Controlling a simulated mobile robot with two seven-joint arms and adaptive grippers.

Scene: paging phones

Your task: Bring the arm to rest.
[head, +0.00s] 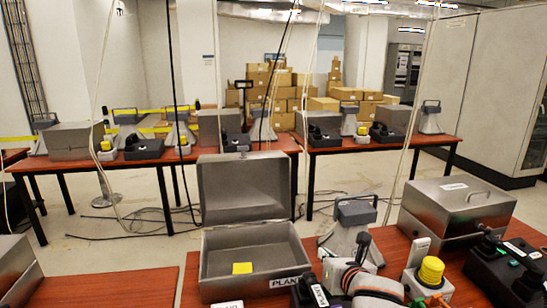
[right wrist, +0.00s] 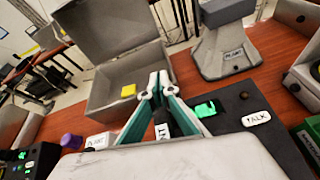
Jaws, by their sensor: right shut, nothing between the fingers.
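My right gripper (head: 336,270) shows in the head view at the bottom centre, over the near red table just right of the open metal box (head: 245,260). In the right wrist view the right gripper (right wrist: 158,80) has its teal-sided fingers together at the tips, with nothing between them. The fingers point towards the open box (right wrist: 118,75), which has a yellow note inside. A black unit labelled TALK (right wrist: 240,130) with a green button lies close under and right of the fingers. My left gripper is in neither view.
A grey stand (head: 350,225) is behind the right gripper. A closed metal case (head: 455,210), a yellow button (head: 431,270) and a black unit (head: 505,268) crowd the right side. Bare table (head: 120,288) shows left of the open box. Cables hang in front.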

